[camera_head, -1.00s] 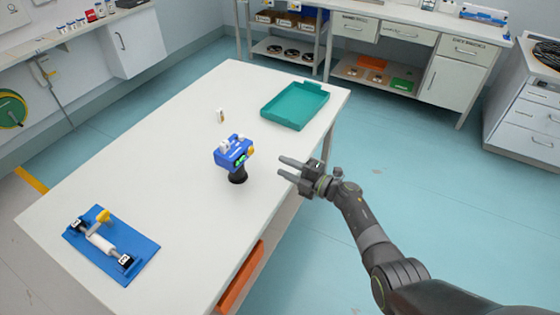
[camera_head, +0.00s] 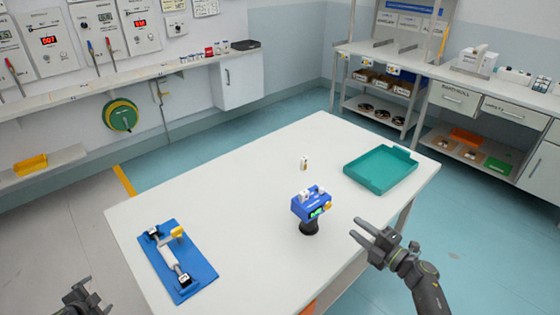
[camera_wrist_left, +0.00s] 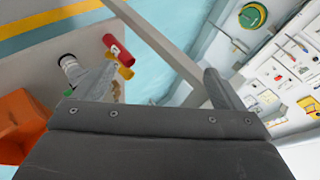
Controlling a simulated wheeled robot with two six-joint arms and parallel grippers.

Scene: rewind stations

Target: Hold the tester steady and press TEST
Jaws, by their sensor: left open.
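The tester (camera_head: 311,206), a blue block with a green display, white parts on top and a yellow knob on its right side, stands upright on a black base on the white table (camera_head: 240,190). Which part is TEST cannot be told. My right gripper (camera_head: 356,229) is to the right of the tester, apart from it, with its two fingers spread and nothing between them. My left gripper (camera_head: 85,298) is at the bottom left corner, off the table's left side and far from the tester. In the left wrist view its fingers (camera_wrist_left: 158,85) are wide apart and empty.
A blue fixture with a white roller (camera_head: 180,262) lies at the table's left. A teal tray (camera_head: 381,171) is at the back right, and a small pale upright piece (camera_head: 304,163) stands behind the tester. The left wrist view shows an orange bin (camera_wrist_left: 22,118) and a red cylinder (camera_wrist_left: 118,48).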

